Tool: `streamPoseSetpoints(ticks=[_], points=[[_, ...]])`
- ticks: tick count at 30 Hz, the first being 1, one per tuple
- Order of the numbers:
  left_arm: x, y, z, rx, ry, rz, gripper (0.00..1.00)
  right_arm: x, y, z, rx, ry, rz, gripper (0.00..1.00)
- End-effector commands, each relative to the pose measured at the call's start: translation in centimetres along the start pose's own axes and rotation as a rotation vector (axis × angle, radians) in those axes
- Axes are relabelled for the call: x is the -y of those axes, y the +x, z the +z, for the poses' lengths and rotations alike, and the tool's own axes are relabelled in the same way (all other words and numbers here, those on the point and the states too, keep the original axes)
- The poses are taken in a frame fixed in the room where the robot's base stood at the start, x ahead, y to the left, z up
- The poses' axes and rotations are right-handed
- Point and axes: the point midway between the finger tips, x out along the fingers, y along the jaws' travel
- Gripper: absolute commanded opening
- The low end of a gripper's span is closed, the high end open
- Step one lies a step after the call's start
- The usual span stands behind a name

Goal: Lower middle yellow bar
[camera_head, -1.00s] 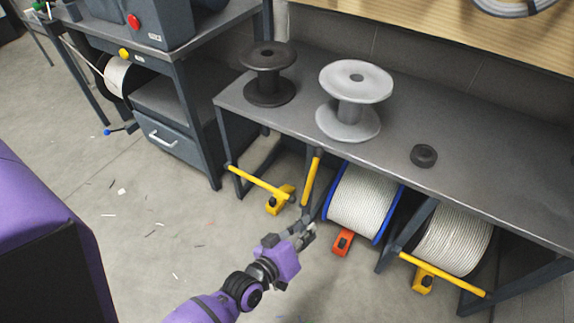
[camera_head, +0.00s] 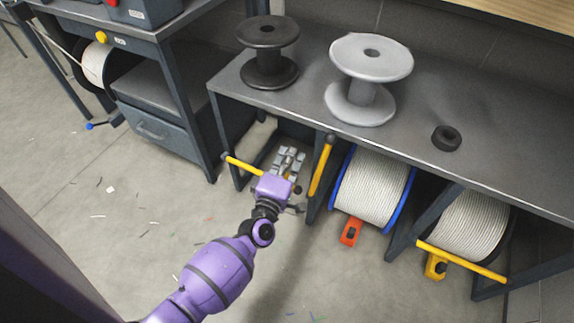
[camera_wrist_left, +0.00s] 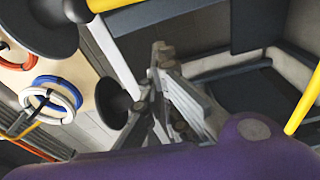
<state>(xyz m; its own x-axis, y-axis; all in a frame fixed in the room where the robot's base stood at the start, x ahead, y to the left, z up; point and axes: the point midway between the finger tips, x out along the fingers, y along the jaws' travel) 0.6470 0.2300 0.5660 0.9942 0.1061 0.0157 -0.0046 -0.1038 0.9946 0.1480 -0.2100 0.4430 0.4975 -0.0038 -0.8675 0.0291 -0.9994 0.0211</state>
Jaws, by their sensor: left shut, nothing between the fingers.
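The middle yellow bar (camera_head: 321,168) stands raised, close to upright, at the front of the bench between the empty left bay and the blue-flanged reel (camera_head: 376,188). My left gripper (camera_head: 290,155) is shut and empty, just left of this bar and apart from it in the head view. In the left wrist view its fingers (camera_wrist_left: 165,60) are together, with one yellow bar (camera_wrist_left: 110,3) at the top and another (camera_wrist_left: 305,100) at the right edge; I cannot tell which is the middle one. My right gripper is not in view.
The left yellow bar (camera_head: 243,165) and right yellow bar (camera_head: 460,261) lie lowered across their bays. An orange block (camera_head: 350,233) sits on the floor below the blue-flanged reel. A black spool (camera_head: 268,75) and grey spool (camera_head: 385,55) stand on the bench (camera_head: 420,110).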

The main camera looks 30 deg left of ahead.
Motion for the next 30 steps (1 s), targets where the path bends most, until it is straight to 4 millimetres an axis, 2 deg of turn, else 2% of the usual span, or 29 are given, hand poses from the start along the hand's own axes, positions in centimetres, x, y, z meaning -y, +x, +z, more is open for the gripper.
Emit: streamPoseSetpoints(ticks=[1, 6, 9, 15, 30], points=[[0.1, 1.3, 0.0, 0.0, 0.001, 0.001, 0.0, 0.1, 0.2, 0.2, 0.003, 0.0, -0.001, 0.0], [0.1, 4.7, 0.1, 0.001, 0.001, 0.0, 0.0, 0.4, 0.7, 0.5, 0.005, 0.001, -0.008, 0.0], [0.1, 3.6, 1.9, 0.001, -0.002, -0.003, 0.0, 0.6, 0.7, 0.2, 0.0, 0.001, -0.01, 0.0], [0.1, 3.1, 3.5, 0.001, 0.001, -0.001, 0.0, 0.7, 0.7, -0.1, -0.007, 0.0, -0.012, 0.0], [0.0, 2.9, 4.0, 0.001, 0.008, 0.0, 0.0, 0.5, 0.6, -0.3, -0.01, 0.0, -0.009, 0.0]])
